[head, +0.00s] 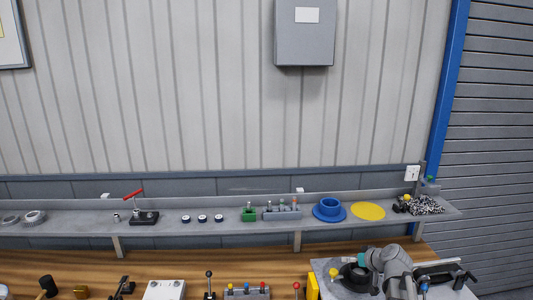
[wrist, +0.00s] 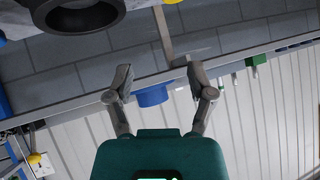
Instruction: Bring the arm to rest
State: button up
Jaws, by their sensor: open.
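My arm (head: 392,266) is bent low over the grey surface (head: 322,268) at the lower right of the head view. My gripper (wrist: 159,82) shows in the wrist view with its two fingers spread apart and nothing held between them. The blue round part (wrist: 152,96) seen between the fingers is in the background, on the shelf. A dark ring-shaped part (wrist: 98,17) is near the top left of the wrist view, apart from the fingers. In the head view my gripper's fingertips are too small to make out.
A long shelf (head: 80,228) along the wall carries a red-handled tool (head: 143,217), a green block (head: 249,214), a blue flanged part (head: 330,209) and a yellow disc (head: 369,211). The wooden bench (head: 180,264) below holds several tools. A grey cabinet (head: 304,40) hangs above.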

jog(key=s+a+f+g+b, duration=0.1)
jog(key=s+a+f+g, duration=0.1)
jog(key=s+a+f, duration=0.2)
jog(key=s+a+f+g+h+b, duration=0.1)
jog(key=s+a+f+g, duration=0.2)
jog(key=s+a+f, duration=0.1)
jog(key=shift+s+a+f+b, duration=0.15)
jog(key=shift+s+a+b, duration=0.2)
jog(key=shift+a, duration=0.2)
jog(key=s+a+f+m+g+h+b, duration=0.2)
jog(key=s+f+g+h, duration=0.1)
jog(key=s, duration=0.6)
jog(key=shift+s+a+f+g+h, duration=0.4)
jog(key=shift+f+g, duration=0.2)
jog(key=shift+f, duration=0.1)
jog(key=shift+w, duration=0.1)
